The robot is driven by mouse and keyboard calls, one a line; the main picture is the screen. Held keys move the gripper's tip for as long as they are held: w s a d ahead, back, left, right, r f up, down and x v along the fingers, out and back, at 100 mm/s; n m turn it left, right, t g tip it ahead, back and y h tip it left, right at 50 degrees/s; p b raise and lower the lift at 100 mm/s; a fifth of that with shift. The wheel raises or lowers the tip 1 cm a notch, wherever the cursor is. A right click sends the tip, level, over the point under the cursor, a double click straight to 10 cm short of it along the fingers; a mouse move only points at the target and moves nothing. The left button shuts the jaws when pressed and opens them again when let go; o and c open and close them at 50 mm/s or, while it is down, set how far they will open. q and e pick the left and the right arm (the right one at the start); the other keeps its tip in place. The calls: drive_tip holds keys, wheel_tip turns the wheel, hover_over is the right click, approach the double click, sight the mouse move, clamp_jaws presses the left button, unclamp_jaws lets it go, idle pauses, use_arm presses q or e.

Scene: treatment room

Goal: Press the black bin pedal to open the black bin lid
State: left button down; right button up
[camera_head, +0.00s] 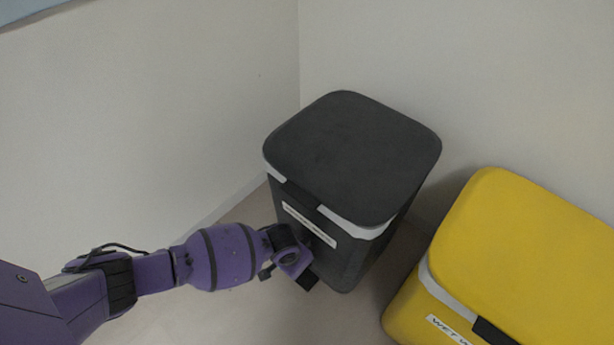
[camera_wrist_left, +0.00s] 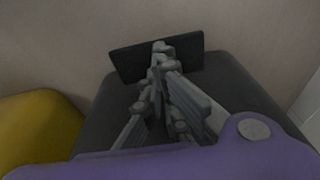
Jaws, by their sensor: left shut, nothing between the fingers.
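The black bin (camera_head: 350,165) stands in the corner, upright, with its black lid (camera_head: 352,150) closed on a white rim. Its front carries a white label (camera_head: 309,225). The black pedal (camera_head: 308,281) sticks out low at the front, partly hidden by my left wrist. In the left wrist view the pedal (camera_wrist_left: 190,52) is a dark flat plate beyond the fingers. My left gripper (camera_wrist_left: 162,48) is shut and empty, its tips overlapping the pedal in that view. I cannot tell whether they touch it. In the head view my wrist mostly hides the fingers. My right gripper is out of view.
A yellow bin (camera_head: 535,255) with a closed lid stands to the right of the black bin, with a narrow gap between them. Pale walls (camera_head: 170,110) close in behind and on the left. Bare floor (camera_head: 225,305) lies in front of the black bin.

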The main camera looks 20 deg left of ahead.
use_arm(q)
drive_tip(key=shift+d+f+b, duration=0.15)
drive_tip(key=shift+f+b, duration=1.85)
drive_tip(key=shift+f, duration=0.75)
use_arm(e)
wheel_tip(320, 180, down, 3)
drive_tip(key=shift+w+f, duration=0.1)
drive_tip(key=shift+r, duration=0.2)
use_arm(q)
wheel_tip(320, 180, up, 4)
drive_tip(key=p, duration=0.4)
drive_tip(key=shift+f, duration=0.25)
wheel_tip(320, 180, up, 5)
drive_tip(key=p, duration=0.4)
drive_tip(key=shift+p, duration=0.3)
drive_tip(key=shift+r+p, duration=0.35)
drive_tip(key=shift+r, duration=0.1)
drive_tip(key=shift+f, duration=0.15)
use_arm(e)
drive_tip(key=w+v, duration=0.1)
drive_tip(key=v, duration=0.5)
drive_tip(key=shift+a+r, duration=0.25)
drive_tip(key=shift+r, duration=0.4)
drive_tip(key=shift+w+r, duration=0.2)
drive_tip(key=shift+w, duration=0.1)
